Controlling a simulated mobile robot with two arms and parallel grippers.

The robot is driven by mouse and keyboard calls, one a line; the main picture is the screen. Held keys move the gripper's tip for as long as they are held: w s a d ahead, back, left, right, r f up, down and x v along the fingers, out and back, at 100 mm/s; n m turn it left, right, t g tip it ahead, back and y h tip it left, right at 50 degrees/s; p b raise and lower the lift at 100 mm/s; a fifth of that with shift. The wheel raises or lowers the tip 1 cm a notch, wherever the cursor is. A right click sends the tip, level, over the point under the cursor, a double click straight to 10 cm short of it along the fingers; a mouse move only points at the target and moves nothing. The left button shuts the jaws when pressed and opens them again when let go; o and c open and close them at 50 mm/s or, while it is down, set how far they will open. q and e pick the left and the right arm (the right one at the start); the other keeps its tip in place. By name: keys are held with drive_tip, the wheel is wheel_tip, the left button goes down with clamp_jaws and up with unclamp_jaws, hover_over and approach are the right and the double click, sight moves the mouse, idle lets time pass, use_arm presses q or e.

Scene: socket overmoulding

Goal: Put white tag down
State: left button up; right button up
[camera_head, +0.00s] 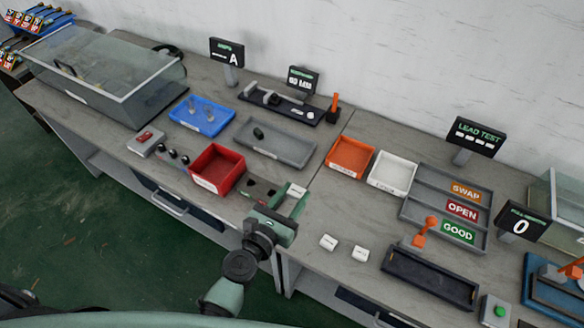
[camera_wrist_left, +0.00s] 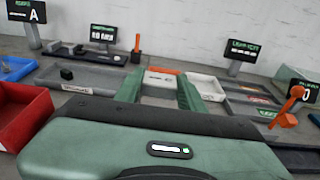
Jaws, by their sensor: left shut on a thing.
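My left gripper (camera_head: 292,198) is above the front edge of the bench, to the right of the red bin. It is shut on a small white tag (camera_head: 297,190) held between its green fingertips. In the left wrist view the two green fingers (camera_wrist_left: 160,92) reach forward with a gap between them; the tag is hard to tell there from the pale things behind. Two more white tags lie on the bench to the right of the gripper, one nearer (camera_head: 328,242) and one farther right (camera_head: 360,253). My right gripper is not in view.
A red bin (camera_head: 218,168), a grey tray (camera_head: 274,140), an orange bin (camera_head: 350,153) and a white bin (camera_head: 392,172) stand nearby. At right are a sorting tray marked SWAP, OPEN, GOOD (camera_head: 445,206) and a dark tray (camera_head: 430,279). Bench around the loose tags is clear.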

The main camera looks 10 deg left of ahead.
use_arm(q)
drive_tip(key=s+a+r+m+g+h+b, duration=0.1)
drive_tip(key=a+r+m+g+h+b, duration=0.2)
drive_tip(key=a+b, duration=0.65)
drive_tip(key=s+a+r+m+g+h+b, duration=0.3)
drive_tip(key=s+r+m+h+b, duration=0.1)
drive_tip(key=s+h, duration=0.15)
drive_tip(key=w+d+f+n+t+y+p, duration=0.2)
drive_tip(key=d+p, duration=0.2)
drive_tip(key=w+d+f+n+t+y+p, duration=0.2)
drive_tip(key=d+y+p, duration=0.1)
drive_tip(key=d+p, duration=0.1)
drive_tip(key=w+d+f+n+t+y+p, duration=0.2)
drive_tip(key=d+n+y+p, duration=0.1)
drive_tip(key=d+p, duration=0.1)
drive_tip(key=shift+w+d+f+y+p, duration=0.3)
drive_tip(key=shift+d+p, duration=0.1)
drive_tip(key=shift+p, duration=0.4)
drive_tip(key=shift+a, duration=0.1)
